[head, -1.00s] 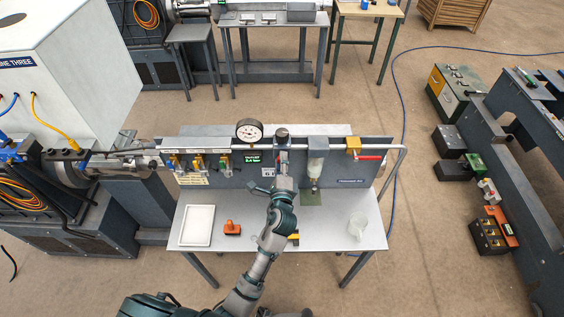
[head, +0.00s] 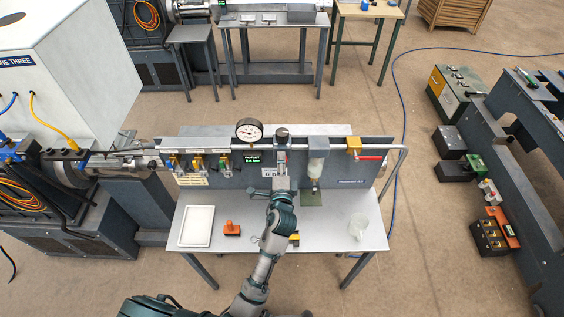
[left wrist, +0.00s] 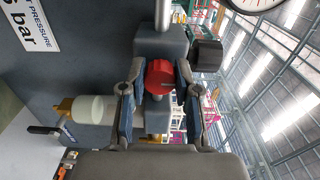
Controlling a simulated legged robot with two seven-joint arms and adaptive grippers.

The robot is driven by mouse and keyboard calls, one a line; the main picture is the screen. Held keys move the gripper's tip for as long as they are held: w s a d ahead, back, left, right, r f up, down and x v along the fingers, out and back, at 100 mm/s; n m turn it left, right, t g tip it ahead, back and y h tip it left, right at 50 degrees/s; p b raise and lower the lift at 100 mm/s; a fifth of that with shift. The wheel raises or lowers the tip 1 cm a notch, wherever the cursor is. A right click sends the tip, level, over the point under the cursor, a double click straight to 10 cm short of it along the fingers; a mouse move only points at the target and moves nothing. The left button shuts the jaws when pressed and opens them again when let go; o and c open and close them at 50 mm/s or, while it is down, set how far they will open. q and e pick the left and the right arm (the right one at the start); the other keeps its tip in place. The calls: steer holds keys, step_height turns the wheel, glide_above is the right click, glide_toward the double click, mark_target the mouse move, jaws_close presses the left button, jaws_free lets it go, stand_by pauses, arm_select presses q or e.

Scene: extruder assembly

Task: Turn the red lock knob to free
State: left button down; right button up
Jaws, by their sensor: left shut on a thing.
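The red lock knob (left wrist: 160,77) shows in the left wrist view, on the front of a grey regulator block (left wrist: 160,40). My left gripper (left wrist: 160,85) has one finger on each side of the knob and is shut on it. In the head view, my left gripper (head: 282,168) reaches the block below the pressure gauge (head: 249,131) and hides the red knob. A black knob (left wrist: 206,55) sits on the block's end; it also shows in the head view (head: 282,132). My right gripper is not in view.
Yellow valves (head: 197,161) are left of the arm. A filter bowl (head: 316,168) and a red-handled valve (head: 369,157) are to its right. The bench (head: 335,220) carries a white tray (head: 197,226), an orange part (head: 232,229) and a clear cup (head: 358,226).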

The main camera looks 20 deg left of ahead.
arm_select(q)
steer(key=shift+f, duration=0.3)
steer(key=c, duration=0.8)
jaws_free()
steer(key=shift+r, duration=0.1)
steer(key=shift+s, duration=0.15)
steer(key=v, duration=1.1)
steer(key=shift+s+d, duration=0.2)
steer(key=shift+s, duration=0.15)
